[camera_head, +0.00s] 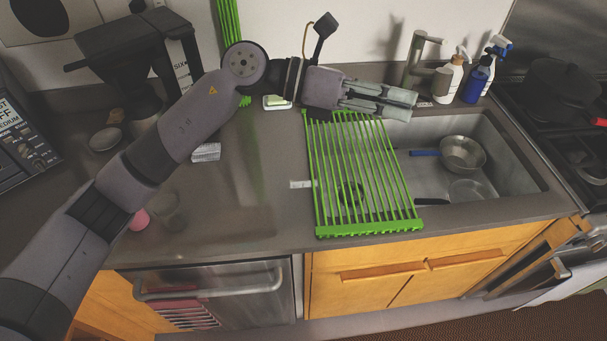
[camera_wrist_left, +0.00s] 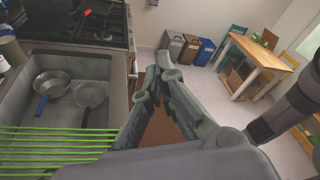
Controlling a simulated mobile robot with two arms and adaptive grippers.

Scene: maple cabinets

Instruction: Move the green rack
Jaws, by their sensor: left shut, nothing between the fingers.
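The green rack (camera_head: 370,231) is a flat frame of green bars. It lies over the left part of the sink, its near edge by the counter's front. Its bars also show at the lower left of the left wrist view (camera_wrist_left: 50,142). My left gripper (camera_head: 412,101) is at the rack's far end, reaching over its far right corner. It is shut and empty; whether it touches the rack cannot be told. Its fingers also show in the left wrist view (camera_wrist_left: 165,70). My right gripper is not in view.
A coffee maker (camera_head: 120,50) is at the back left.

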